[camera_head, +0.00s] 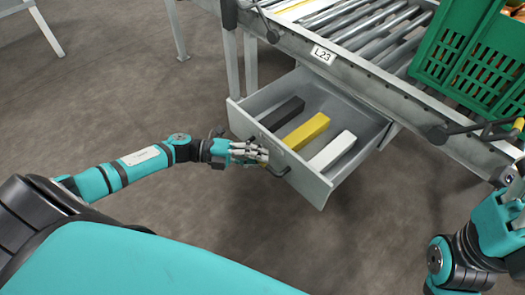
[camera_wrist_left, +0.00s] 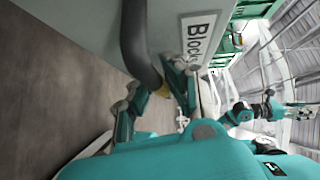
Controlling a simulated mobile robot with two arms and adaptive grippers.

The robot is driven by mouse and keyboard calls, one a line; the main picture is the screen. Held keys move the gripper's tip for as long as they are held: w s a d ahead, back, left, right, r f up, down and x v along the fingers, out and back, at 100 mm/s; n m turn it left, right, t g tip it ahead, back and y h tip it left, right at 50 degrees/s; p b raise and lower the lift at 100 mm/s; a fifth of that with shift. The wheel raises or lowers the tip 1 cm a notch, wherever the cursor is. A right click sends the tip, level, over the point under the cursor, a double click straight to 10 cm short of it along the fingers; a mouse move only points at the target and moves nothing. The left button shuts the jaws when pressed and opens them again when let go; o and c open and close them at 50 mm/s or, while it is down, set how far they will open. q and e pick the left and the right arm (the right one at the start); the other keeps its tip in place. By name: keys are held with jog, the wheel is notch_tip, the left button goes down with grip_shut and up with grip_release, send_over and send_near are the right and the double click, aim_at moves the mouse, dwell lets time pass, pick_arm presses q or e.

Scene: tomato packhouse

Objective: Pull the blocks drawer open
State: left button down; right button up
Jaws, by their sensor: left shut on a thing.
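The grey drawer (camera_head: 244,119) hangs out from under the roller conveyor in the head view, well open. Inside it lie a black block (camera_head: 282,114), a yellow block (camera_head: 306,131) and a white block (camera_head: 332,150), side by side. My left gripper (camera_head: 262,155) is at the drawer's front, shut on its dark handle (camera_head: 280,172). In the left wrist view the handle (camera_wrist_left: 135,45) runs between the fingers, beside a label (camera_wrist_left: 198,38) reading "Block" in part. My right arm shows at the right edge of the head view, but its fingertips are not clearly seen.
The roller conveyor (camera_head: 375,38) stands above the drawer, with a tag (camera_head: 323,55) reading L23. A green crate (camera_head: 470,55) sits on it at the right. The brown floor in front of the drawer is clear.

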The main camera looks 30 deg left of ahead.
pick_arm(q)
jog(key=shift+s+a+f, duration=0.1)
jog(key=shift+s+f, duration=0.1)
jog(key=shift+f, duration=0.05)
jog(key=c, duration=1.6)
grip_release()
jog(key=shift+r, duration=0.1)
jog(key=shift+a, duration=0.15)
jog(key=v, duration=1.1)
jog(key=shift+s+a, duration=0.2)
jog(key=shift+a, duration=0.05)
jog(key=shift+r, duration=0.1)
